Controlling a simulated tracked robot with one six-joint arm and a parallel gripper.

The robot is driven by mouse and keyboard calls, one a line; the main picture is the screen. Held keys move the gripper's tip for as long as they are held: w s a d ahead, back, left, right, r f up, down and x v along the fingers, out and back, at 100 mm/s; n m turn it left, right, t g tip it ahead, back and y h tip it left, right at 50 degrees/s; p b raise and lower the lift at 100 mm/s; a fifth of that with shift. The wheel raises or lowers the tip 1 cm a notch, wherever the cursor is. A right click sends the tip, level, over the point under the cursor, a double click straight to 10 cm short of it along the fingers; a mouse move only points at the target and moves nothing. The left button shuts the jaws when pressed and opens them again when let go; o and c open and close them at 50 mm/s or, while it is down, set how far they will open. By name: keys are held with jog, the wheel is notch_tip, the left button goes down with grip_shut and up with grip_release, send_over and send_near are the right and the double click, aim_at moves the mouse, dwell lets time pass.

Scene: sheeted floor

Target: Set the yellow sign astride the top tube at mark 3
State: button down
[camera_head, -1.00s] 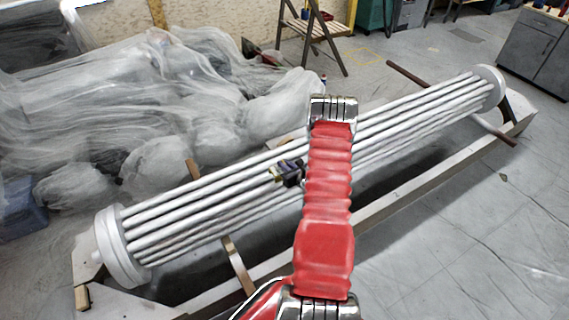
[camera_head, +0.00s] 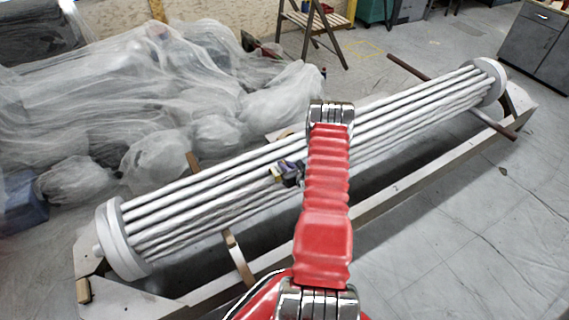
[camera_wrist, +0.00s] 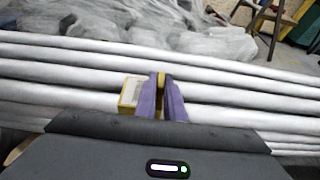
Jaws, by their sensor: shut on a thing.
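The tube bundle (camera_head: 210,200) lies diagonally across the body camera view, with a round end plate (camera_head: 122,240) at the near left and another (camera_head: 490,82) at the far right. Its grey tubes also run across the wrist view (camera_wrist: 60,72). My gripper (camera_wrist: 163,84) has purple fingers shut on the yellow sign (camera_wrist: 130,94). The sign shows left of and between the fingers, in front of the tubes. In the body camera view the sign (camera_head: 277,173) is a small yellow patch beside my dark gripper. I cannot tell whether it touches a tube. No mark number is readable.
The bundle rests in a pale frame (camera_head: 395,195) with wooden cross pieces (camera_head: 238,258). Sheet-covered heaps (camera_head: 180,100) lie behind it. A wooden step stool (camera_head: 315,25) and a grey cabinet (camera_head: 545,45) stand farther back. The floor at right is clear.

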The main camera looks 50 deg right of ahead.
jog(key=shift+f, duration=1.05)
dwell(0.4)
jog(key=c, duration=1.8)
grip_release()
jog(key=shift+o, duration=0.2)
jog(key=v, duration=1.3)
jog(key=shift+s, duration=0.35)
jog(key=shift+a+r, duration=0.1)
